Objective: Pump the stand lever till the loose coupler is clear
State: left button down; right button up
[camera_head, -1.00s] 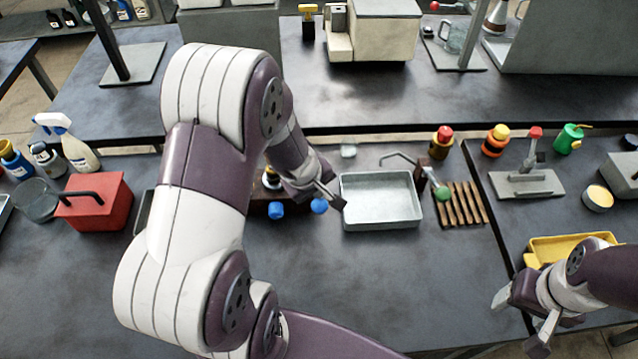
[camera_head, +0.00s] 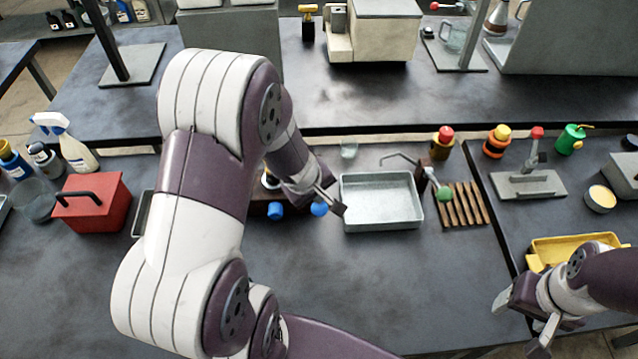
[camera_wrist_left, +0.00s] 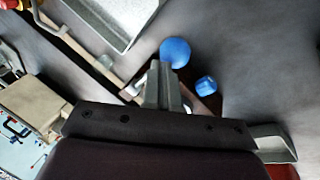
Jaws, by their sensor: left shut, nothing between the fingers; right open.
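A dark brown stand (camera_head: 258,210) is partly hidden behind my left arm. A blue ball (camera_head: 319,209), probably its lever knob, and a blue cylinder (camera_head: 276,211) show at its front. In the left wrist view the blue ball (camera_wrist_left: 175,52) is just beyond my fingertips and the blue cylinder (camera_wrist_left: 206,86) is beside them. My left gripper (camera_head: 335,204) is shut and empty, close to the blue ball; I cannot tell whether it touches. My right gripper (camera_head: 526,315) is open and empty at the lower right. I cannot identify the loose coupler; the arm hides part of the stand.
A grey metal tray (camera_head: 381,226) stands just right of my left gripper. A red box (camera_head: 95,205) stands left, a yellow tray (camera_head: 560,246) right. The front middle table is clear.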

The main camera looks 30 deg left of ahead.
pick_arm(q)
jog(key=shift+s, duration=0.1)
dwell(0.7)
jog(key=shift+w+a+r+p, duration=0.1)
jog(key=shift+w+r+p, duration=0.05)
jog(key=shift+r+p, duration=0.4)
jog(key=shift+w+a+r+p, duration=0.1)
jog(key=shift+w+r+p, duration=0.05)
jog(key=shift+r+p, duration=0.35)
jog(key=shift+w+a+r+p, duration=0.15)
jog(key=shift+w+r+p, duration=0.15)
jog(key=shift+r+p, duration=0.35)
jog(key=shift+w+a+r+p, duration=0.2)
jog(key=shift+w+r+p, duration=0.15)
jog(key=shift+r+p, duration=0.3)
jog(key=shift+w+a+r+p, duration=0.15)
jog(key=shift+w+r+p, duration=0.15)
jog(key=shift+r+p, duration=0.3)
jog(key=shift+f, duration=0.1)
jog(key=r+p, duration=0.1)
jog(key=w+r+p, duration=0.1)
jog(key=r+p, duration=0.1)
jog(key=a+r+p, duration=0.1)
jog(key=p, duration=0.1)
jog(key=shift+w+r, duration=0.25)
jog(key=shift+w, duration=0.15)
